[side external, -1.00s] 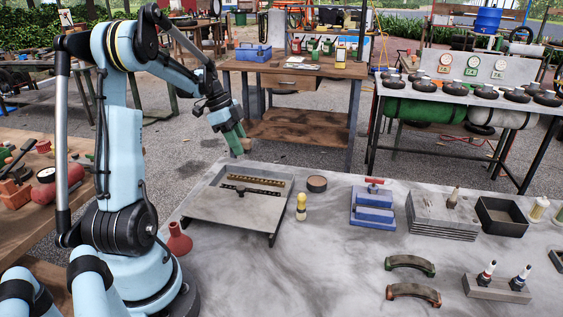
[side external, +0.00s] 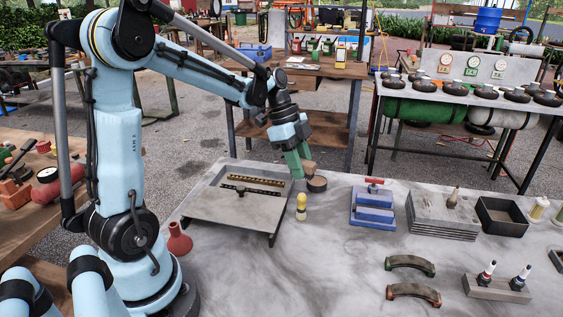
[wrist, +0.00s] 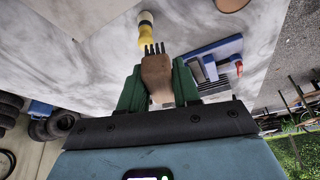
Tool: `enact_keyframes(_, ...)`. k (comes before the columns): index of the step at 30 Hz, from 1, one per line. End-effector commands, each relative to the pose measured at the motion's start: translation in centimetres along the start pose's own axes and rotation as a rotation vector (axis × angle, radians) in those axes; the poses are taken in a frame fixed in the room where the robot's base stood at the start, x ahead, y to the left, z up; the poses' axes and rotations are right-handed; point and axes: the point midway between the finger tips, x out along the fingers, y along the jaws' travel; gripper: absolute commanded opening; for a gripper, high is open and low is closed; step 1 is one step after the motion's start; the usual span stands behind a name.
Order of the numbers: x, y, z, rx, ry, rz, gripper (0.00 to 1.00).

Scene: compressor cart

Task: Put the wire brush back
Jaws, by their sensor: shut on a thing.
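My gripper (side external: 299,161) has green fingers and is shut on the wire brush, above the far edge of the grey table. The brush (side external: 309,167) shows as a small tan-brown wooden piece at the fingertips in the side view. In the wrist view, the brush (wrist: 155,72) sits between the two green fingers (wrist: 158,88), with its dark prongs or bristles pointing away from the gripper. Its lower part is hidden by the gripper. In the side view, it is just above or in front of a round brown tin (side external: 317,184); I cannot tell whether they touch.
A yellow-and-white bottle (side external: 301,207) stands close by. A grey tray (side external: 212,205) with chain-like strips is left. A blue vise-like block (side external: 373,207) with a red handle, stacked grey plates (side external: 443,217) and a dark open box (side external: 502,216) are right. The front middle tabletop is clear.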

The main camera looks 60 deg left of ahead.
Motion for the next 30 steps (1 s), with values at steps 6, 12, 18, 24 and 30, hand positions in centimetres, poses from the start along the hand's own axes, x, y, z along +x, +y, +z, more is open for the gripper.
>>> enact_keyframes(6, 3.0, 5.0, -8.1, 0.156, 0.000, 0.063, 0.03)
enact_keyframes(12, 5.1, 10.7, -13.6, 0.286, 0.003, 0.117, 0.03)
enact_keyframes(18, 6.4, 15.6, -16.6, 0.381, 0.005, 0.156, 0.03)
enact_keyframes(24, 6.9, 17.6, -17.5, 0.421, 0.007, 0.173, 0.03)
enact_keyframes(30, 8.0, 15.4, -16.0, 0.418, 0.007, 0.171, 0.03)
